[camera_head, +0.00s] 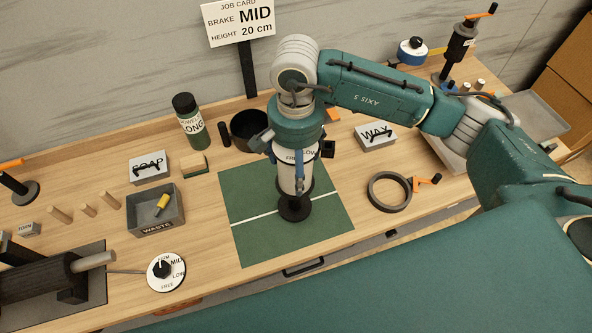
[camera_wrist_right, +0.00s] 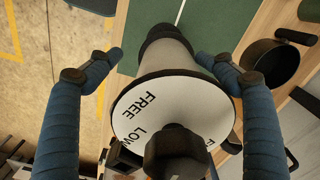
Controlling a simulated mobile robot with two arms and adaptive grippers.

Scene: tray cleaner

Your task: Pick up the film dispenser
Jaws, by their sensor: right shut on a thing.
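The film dispenser (camera_head: 293,180) is a pale upright cylinder with a black round foot, over the green mat (camera_head: 250,238). In the right wrist view its white top dial (camera_wrist_right: 165,104) shows FREE and LOW around a black knob (camera_wrist_right: 176,150). My right gripper (camera_head: 285,170) points down from above and is shut on the dispenser, with a blue finger on each side. The gripper and wrist hide part of the dispenser in the head view. I cannot tell whether its foot touches the mat. My left gripper is not in view.
A black pot (camera_head: 249,127) and a green LONG bottle (camera_head: 190,122) stand behind the mat. A grey WASTE bin (camera_head: 155,226) and a separate white dial (camera_head: 166,273) are left. A dark ring (camera_head: 372,200) and WAX block (camera_head: 376,136) are right. A job card (camera_head: 240,22) reads MID, 20 cm.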

